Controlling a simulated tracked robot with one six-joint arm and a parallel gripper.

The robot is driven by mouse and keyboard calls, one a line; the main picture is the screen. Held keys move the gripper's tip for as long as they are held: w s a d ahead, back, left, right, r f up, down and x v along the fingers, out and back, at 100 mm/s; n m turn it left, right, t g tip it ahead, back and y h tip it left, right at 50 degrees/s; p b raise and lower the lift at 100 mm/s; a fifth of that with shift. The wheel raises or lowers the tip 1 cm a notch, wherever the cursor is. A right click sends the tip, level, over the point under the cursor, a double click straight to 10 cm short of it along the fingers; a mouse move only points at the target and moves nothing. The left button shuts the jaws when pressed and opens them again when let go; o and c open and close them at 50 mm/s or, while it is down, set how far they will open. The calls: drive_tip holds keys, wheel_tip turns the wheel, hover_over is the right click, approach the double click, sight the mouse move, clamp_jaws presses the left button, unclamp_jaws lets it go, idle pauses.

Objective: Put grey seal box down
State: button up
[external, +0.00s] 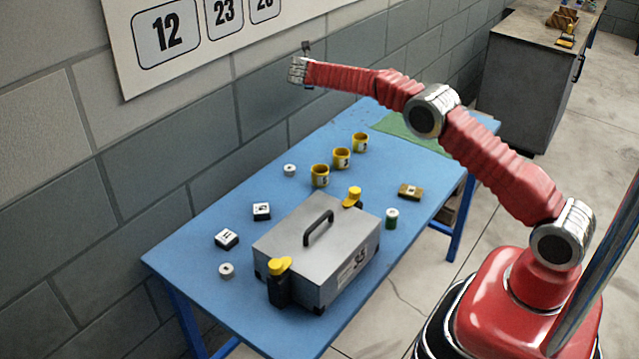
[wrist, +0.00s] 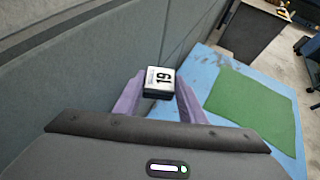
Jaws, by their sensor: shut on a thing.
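The grey seal box (wrist: 160,82) is a small block with a pale top marked 19 and dark sides. In the wrist view it sits between the two purple fingers of my gripper (wrist: 160,100), which is shut on it. In the external view my gripper (external: 303,70) is at the far end of the outstretched red arm, raised above the far left side of the blue table (external: 190,262), near the wall. The box is too small there to tell clearly from the gripper.
A grey case (external: 300,240) with a handle and yellow-topped latches fills the near middle of the table. Several yellow cups (external: 341,158), small black blocks (external: 227,238) and a green cylinder (external: 391,218) stand around it. A green mat (wrist: 255,105) lies at the far end, bare where seen.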

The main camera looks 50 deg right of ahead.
drive_tip(key=d+r+n+t+y, duration=0.1)
drive_tip(key=d+r+n+t, duration=0.1)
drive_tip(key=d+r, duration=0.5)
drive_tip(key=s+a+f+n+t+y, duration=0.15)
drive_tip(key=a+f+n+y, duration=0.35)
drive_tip(key=a, duration=0.6)
drive_tip(key=s+a+f+n+t+y, duration=0.1)
drive_tip(key=a+f+n+t+y, duration=0.3)
drive_tip(key=a, duration=0.6)
drive_tip(key=s+a+f+n+g+y, duration=0.2)
drive_tip(key=s+a+f+n+y, duration=0.2)
drive_tip(key=a, duration=0.4)
drive_tip(key=s+a+f+n+g+y, duration=0.2)
drive_tip(key=s+a+f+n+y, duration=0.2)
drive_tip(key=a, duration=0.5)
drive_tip(key=s+n+y, duration=0.1)
drive_tip(key=s+n, duration=0.1)
drive_tip(key=shift+s+a+n+y, duration=0.15)
drive_tip(key=shift+s+n+y, duration=0.15)
drive_tip(key=shift+s+n, duration=0.1)
drive_tip(key=shift+f, duration=0.1)
hover_over(291, 197)
drive_tip(key=shift+f, duration=3.05)
drive_tip(key=shift+f, duration=1.85)
